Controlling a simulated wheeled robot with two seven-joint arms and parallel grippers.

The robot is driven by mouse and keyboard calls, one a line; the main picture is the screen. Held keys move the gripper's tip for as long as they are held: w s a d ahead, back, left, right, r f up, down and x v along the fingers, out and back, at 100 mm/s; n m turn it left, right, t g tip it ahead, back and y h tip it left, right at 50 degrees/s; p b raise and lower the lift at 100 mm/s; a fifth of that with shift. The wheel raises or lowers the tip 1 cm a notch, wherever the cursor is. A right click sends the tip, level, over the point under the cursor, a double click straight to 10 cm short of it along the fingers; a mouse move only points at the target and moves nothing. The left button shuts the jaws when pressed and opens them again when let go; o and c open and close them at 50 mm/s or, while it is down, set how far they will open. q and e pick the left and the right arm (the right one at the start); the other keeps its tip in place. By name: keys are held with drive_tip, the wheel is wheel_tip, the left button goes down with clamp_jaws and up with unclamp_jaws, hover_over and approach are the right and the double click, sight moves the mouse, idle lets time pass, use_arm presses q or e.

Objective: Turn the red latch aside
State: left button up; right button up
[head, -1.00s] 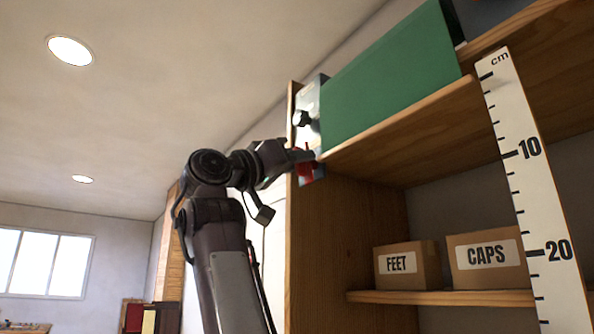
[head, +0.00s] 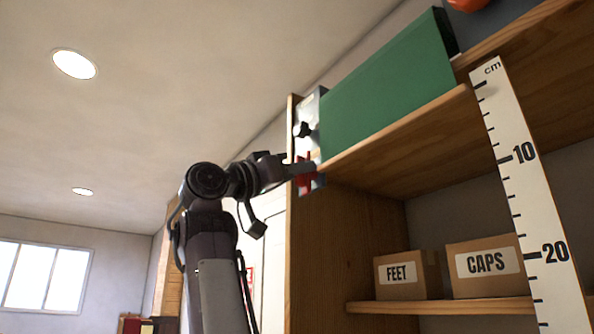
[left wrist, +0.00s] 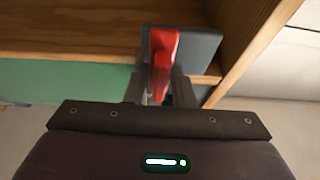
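In the left wrist view the latch (left wrist: 162,62) stands nearly upright, slightly tilted, in front of the grey plate (left wrist: 200,46). My left gripper (head: 303,169) is at the latch and overlaps it in the head view. In the left wrist view its fingers (left wrist: 160,88) are apart, with the latch's lower part between them; whether they squeeze it is unclear. My right gripper is not in view.
FEET (head: 405,275) and CAPS (head: 485,268) boxes sit on the lower shelf. A large ruler (head: 530,190) stands at right.

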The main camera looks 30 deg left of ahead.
use_arm(q)
drive_tip(key=shift+o, duration=1.1)
drive_tip(key=shift+w+d, duration=0.1)
drive_tip(key=shift+w, duration=0.1)
drive_tip(key=shift+s+f, duration=0.15)
drive_tip(key=shift+s, duration=0.1)
drive_tip(key=b+v, duration=0.5)
drive_tip(key=v, duration=0.2)
drive_tip(key=shift+s, duration=0.1)
